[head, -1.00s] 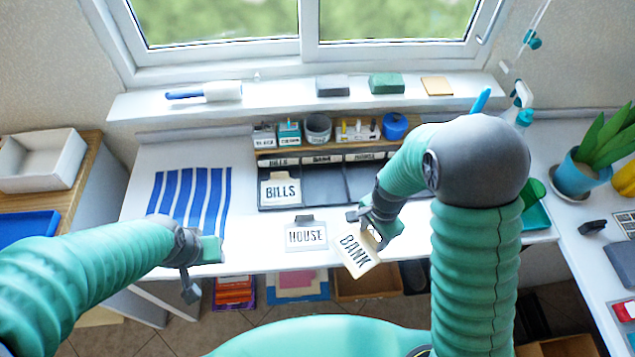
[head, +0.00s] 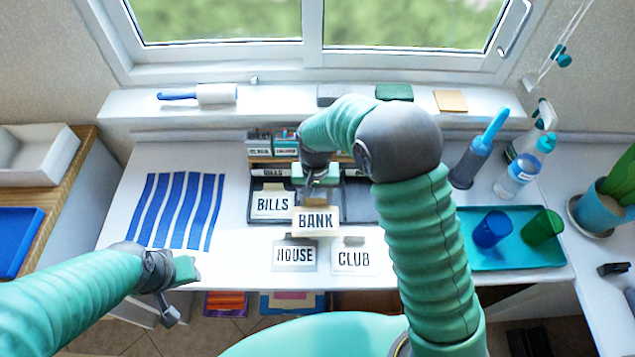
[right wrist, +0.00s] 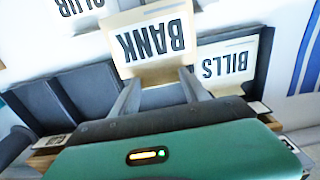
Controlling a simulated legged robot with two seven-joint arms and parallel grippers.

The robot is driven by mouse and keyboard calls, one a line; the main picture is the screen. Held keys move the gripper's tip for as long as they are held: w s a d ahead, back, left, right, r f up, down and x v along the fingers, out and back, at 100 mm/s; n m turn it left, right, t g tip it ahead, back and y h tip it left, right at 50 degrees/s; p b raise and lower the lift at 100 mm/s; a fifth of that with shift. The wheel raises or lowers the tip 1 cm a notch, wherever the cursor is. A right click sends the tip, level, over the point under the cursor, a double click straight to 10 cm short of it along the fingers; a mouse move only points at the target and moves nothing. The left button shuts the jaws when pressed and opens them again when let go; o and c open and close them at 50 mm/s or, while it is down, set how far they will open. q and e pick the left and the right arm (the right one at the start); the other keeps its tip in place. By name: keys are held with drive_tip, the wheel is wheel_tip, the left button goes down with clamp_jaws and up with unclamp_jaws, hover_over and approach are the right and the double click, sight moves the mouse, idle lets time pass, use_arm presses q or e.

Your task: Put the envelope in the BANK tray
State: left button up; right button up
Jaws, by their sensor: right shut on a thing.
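The cream envelope marked BANK (head: 316,222) is held by my right gripper (head: 315,200) over the front of the dark sorter. In the right wrist view the two fingers (right wrist: 160,80) are shut on the edge of the BANK envelope (right wrist: 150,62). The sorter's trays (head: 356,204) stand side by side; the left one has a BILLS label (head: 273,172) and holds the BILLS envelope (head: 270,204). My right gripper and arm hide the labels of the middle and right trays. My left gripper (head: 182,276) is over the table's front left; its fingers are unclear.
The HOUSE envelope (head: 294,256) and CLUB envelope (head: 353,260) lie on the white table in front of the sorter. A blue-striped cloth (head: 178,212) lies at left. A teal tray (head: 510,258) with cups and a bottle (head: 515,178) are at right.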

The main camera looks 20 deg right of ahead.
hover_over(321, 191)
drive_tip(key=shift+f, duration=0.35)
drive_tip(key=shift+w, duration=0.35)
drive_tip(key=shift+w+a+f, duration=0.1)
drive_tip(key=shift+a+f, duration=0.1)
drive_tip(key=shift+f, duration=0.2)
drive_tip(key=shift+s+f, duration=0.2)
drive_tip(key=shift+f, duration=0.35)
drive_tip(key=shift+s+f, duration=0.15)
drive_tip(key=shift+f, duration=0.35)
clamp_jaws()
drive_tip(key=shift+s+f, duration=0.1)
drive_tip(key=shift+s, duration=0.1)
drive_tip(key=shift+w+d+f, duration=0.15)
drive_tip(key=shift+d+f, duration=0.05)
drive_tip(key=o, duration=1.1)
unclamp_jaws()
drive_tip(key=shift+w+d+f, duration=0.1)
drive_tip(key=shift+w+f, duration=0.15)
drive_tip(key=shift+w, duration=0.1)
drive_tip(key=o, duration=0.3)
drive_tip(key=shift+w, duration=0.15)
drive_tip(key=shift+s+r, duration=0.2)
drive_tip(key=shift+r, duration=0.05)
use_arm(q)
drive_tip(key=shift+d+r, duration=0.1)
drive_tip(key=shift+d, duration=0.1)
use_arm(e)
drive_tip(key=shift+a+r, duration=0.1)
drive_tip(key=shift+a, duration=0.15)
